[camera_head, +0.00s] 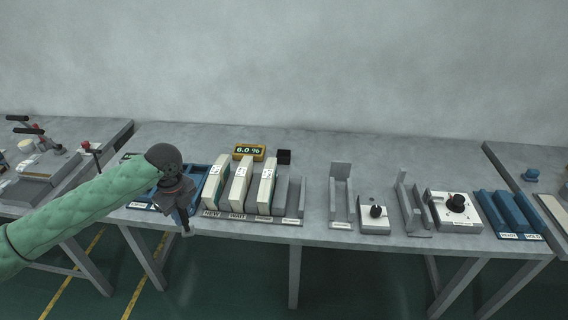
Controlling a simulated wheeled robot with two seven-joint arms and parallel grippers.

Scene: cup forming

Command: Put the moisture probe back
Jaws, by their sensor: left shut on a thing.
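My left gripper (184,220) comes in from the left and points down by the front edge of the middle table. It is shut on a small dark thing, which I take to be the moisture probe (187,233); only a little of it shows below the fingers. A yellow meter (249,151) reading 6.0 % stands at the back of the table. A small black open box (284,157) stands just right of the meter; nothing can be seen sticking out of it. My right gripper is not in view.
A grey rack (290,193) holds several upright cream blocks in labelled slots, right of my gripper. Blue trays (199,172) lie behind my wrist. Grey stands (341,190), white knob boxes (374,218) and blue holders (508,213) fill the right side. The table's back strip is mostly clear.

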